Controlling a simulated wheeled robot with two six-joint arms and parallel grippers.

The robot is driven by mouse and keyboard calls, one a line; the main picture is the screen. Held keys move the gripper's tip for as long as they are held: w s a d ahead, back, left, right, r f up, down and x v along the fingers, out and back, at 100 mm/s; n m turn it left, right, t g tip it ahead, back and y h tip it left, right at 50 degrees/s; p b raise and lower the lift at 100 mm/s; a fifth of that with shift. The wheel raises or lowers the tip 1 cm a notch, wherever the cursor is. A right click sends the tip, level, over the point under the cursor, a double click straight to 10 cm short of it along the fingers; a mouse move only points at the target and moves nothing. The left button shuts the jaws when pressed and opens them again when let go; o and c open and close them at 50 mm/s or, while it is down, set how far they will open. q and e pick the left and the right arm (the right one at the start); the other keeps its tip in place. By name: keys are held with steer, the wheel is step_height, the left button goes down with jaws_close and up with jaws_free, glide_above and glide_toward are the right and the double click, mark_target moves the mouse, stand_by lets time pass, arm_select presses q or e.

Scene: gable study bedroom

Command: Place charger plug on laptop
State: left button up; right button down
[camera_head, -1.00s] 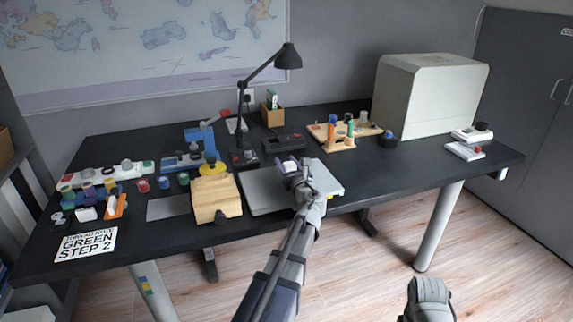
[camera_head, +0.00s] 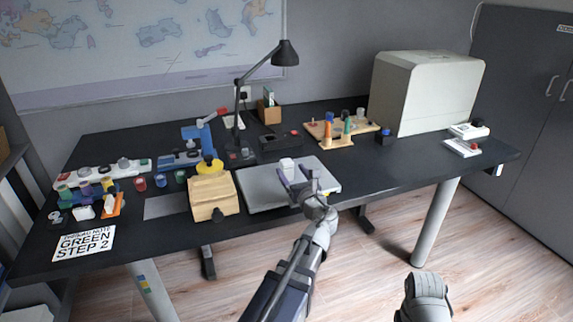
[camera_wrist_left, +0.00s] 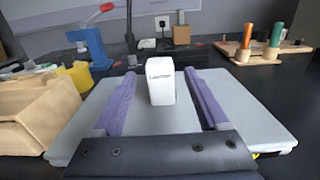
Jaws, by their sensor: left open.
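The white charger plug (camera_head: 287,164) stands upright on the closed grey laptop (camera_head: 262,199), near its middle. In the left wrist view the plug (camera_wrist_left: 160,82) shows dark lettering on its front and rests on the laptop lid (camera_wrist_left: 88,113). My left gripper (camera_head: 294,178) is open, low over the laptop. Its two purple fingers lie on either side of the plug, with a clear gap on both sides in the left wrist view (camera_wrist_left: 161,84).
A wooden box (camera_head: 212,197) stands close left of the laptop. A black lamp (camera_head: 240,120) and a dark device (camera_head: 281,145) are behind it. A wooden peg rack (camera_head: 342,136) and a large pale case (camera_head: 425,92) stand at right. The desk right of the laptop is clear.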

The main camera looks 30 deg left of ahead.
arm_select(q)
steer(key=shift+v, duration=2.05)
